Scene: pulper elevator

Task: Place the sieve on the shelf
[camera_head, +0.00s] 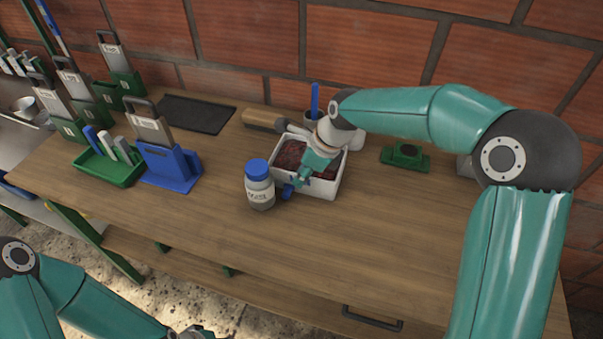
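I cannot make out with certainty which thing is the sieve. My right gripper (300,180) is over the front of a white box (335,188) with dark red contents. A small blue piece (287,191) shows at its fingertips, and whether it is gripped cannot be told. My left gripper (197,333) is at the bottom edge, mostly cut off, in front of and below the bench top. A wooden lower shelf (190,259) runs under the bench. Metal plates with dark handles stand in holders, one in a blue holder (172,167) and several in green ones (122,83).
On the wooden bench (370,240) stand a white jar with blue lid (259,184), a green tray (108,170) with tools, a dark mat (197,113), a brush (264,120) and a green device (405,155). The front right bench top is clear. A brick wall (300,40) is behind.

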